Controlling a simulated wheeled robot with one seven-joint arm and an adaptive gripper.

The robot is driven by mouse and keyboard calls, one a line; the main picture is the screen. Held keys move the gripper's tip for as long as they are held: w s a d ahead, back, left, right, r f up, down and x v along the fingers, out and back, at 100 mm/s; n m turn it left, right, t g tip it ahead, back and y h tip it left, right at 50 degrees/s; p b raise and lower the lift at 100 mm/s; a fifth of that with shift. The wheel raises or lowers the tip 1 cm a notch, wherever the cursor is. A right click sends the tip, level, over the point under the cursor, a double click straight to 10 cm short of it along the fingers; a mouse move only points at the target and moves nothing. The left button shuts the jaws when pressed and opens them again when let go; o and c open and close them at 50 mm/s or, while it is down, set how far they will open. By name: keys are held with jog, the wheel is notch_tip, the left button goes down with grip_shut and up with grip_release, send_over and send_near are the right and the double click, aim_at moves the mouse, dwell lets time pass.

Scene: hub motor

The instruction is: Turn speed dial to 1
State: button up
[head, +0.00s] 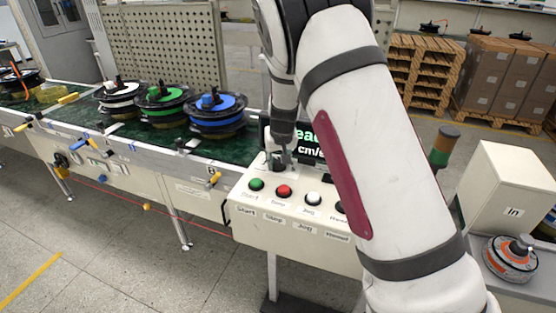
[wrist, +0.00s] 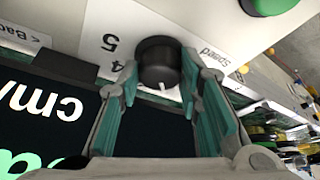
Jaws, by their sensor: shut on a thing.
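The speed dial (wrist: 158,62) is a round black knob with a small white mark on its edge, in the upper middle of the wrist view. A white label beside it shows "Speed" and the numbers 4 and 5; its other numbers are hidden. My gripper (wrist: 160,80) has its teal-padded fingers on both sides of the dial and is shut on it. In the head view my gripper (head: 280,160) is at the back of the control panel (head: 290,235), and it and my arm hide the dial.
A green start button (head: 256,184), red stop button (head: 284,190) and white jog button (head: 313,198) stand in front of my gripper. A display (head: 308,148) is behind it. The conveyor (head: 130,142) with hub motors is at left. A stack light (head: 445,145) is at right.

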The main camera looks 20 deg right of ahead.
jog(key=shift+d+n, duration=0.1)
jog(key=shift+n, duration=0.2)
jog(key=n+b, duration=0.1)
jog(key=b, duration=0.1)
jog(key=n+y+b, duration=0.1)
jog(key=n+b, duration=0.1)
jog(key=shift+w+d+f+y, duration=0.1)
jog(key=shift+d+f+y, duration=0.05)
jog(key=shift+y, duration=0.15)
jog(key=shift+n+g+y+b, duration=0.55)
jog(key=shift+n+b, duration=0.9)
jog(key=shift+n, duration=0.55)
jog(key=o, duration=1.2)
jog(key=shift+c, duration=0.2)
jog(key=shift+r, duration=0.2)
